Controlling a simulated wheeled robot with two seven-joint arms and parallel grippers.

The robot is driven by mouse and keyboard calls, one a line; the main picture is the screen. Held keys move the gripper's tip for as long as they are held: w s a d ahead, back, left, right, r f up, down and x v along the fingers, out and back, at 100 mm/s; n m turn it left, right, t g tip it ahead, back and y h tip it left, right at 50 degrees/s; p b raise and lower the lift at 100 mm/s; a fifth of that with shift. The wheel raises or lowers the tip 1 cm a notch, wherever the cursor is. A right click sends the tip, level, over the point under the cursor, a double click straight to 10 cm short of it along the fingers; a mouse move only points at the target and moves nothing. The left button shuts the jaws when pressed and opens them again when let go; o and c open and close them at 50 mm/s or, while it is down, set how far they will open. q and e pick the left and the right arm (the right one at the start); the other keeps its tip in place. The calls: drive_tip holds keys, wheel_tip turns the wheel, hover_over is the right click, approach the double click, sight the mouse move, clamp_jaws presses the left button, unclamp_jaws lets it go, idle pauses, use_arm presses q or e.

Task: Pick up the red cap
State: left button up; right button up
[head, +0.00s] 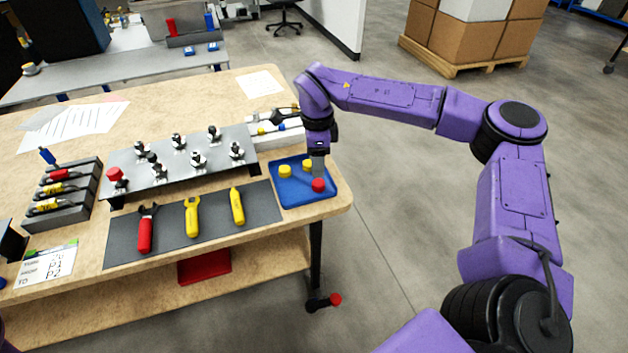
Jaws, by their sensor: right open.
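A red cap (318,186) sits in the front right part of the blue tray (290,198), on the right end of the table. Two yellow caps, the left one (285,171) and the right one (307,165), are in the same tray. My right gripper (318,174) points down directly over the red cap, its fingertips very close to it. It is open; whether the fingers touch the cap cannot be told. My left gripper is out of view. Another red cap (115,174) is on the left end of the grey rack.
The grey rack (225,168) carries several black-and-metal fittings. In front, a dark mat (170,238) holds a red-handled tool and two yellow ones. A white bin (282,139) stands behind the tray. A dark holder with tubes (85,190) is at left. Floor right of the table is clear.

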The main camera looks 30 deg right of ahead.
sight(318, 182)
drive_tip(key=f, duration=0.6)
drive_tip(key=shift+d+f+p, duration=0.2)
drive_tip(key=shift+f+p, duration=0.15)
drive_tip(key=shift+f, duration=0.05)
drive_tip(key=c, duration=0.8)
drive_tip(key=shift+r, duration=0.1)
